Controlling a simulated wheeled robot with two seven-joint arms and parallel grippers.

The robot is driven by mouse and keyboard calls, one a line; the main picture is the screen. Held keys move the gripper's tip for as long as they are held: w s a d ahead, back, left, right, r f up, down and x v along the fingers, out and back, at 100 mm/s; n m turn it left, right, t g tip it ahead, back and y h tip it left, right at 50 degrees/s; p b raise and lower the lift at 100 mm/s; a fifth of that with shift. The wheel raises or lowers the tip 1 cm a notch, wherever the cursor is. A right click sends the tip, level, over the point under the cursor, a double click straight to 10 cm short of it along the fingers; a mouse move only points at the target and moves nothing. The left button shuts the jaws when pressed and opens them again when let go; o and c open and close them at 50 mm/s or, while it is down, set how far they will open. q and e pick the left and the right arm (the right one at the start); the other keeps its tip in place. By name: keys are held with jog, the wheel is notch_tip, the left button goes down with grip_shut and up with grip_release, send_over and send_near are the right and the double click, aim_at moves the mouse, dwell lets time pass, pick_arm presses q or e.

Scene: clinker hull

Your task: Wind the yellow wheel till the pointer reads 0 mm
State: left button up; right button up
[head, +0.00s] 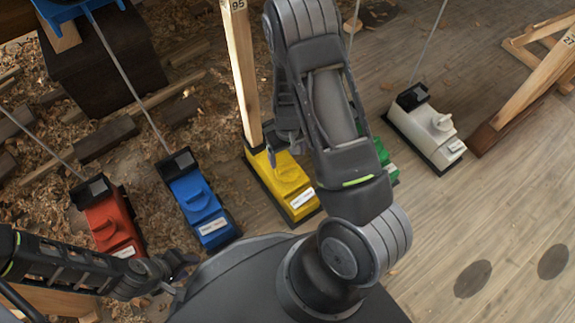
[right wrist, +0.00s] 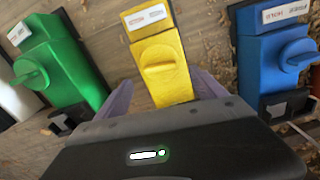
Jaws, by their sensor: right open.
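The yellow winch box (head: 280,183) stands on the floor at the foot of a wooden post, partly covered by my right arm. Its yellow wheel, a round knob with a raised grip bar, shows in the right wrist view (right wrist: 160,68). My right gripper (right wrist: 165,92) is open, its purple fingers apart on either side of the yellow box, with the wheel ahead between them; I cannot tell whether they touch it. In the head view that gripper is mostly hidden behind my arm. My left gripper (head: 180,272) is at lower left, apart from the yellow box; its jaw opening is unclear. No pointer is readable.
Blue (head: 200,200) and red (head: 108,222) boxes stand left of the yellow one; green (head: 386,160) and white (head: 427,130) boxes stand right. The wooden post (head: 240,70) marked 95 rises behind the yellow box. Thin rods rise from several boxes.

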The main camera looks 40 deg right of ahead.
aim_at(287, 167)
notch_tip(287, 167, down, 6)
jog(key=b, duration=0.2)
jog(key=shift+f+b, duration=0.25)
jog(key=shift+b, duration=0.05)
jog(key=c, duration=1.4)
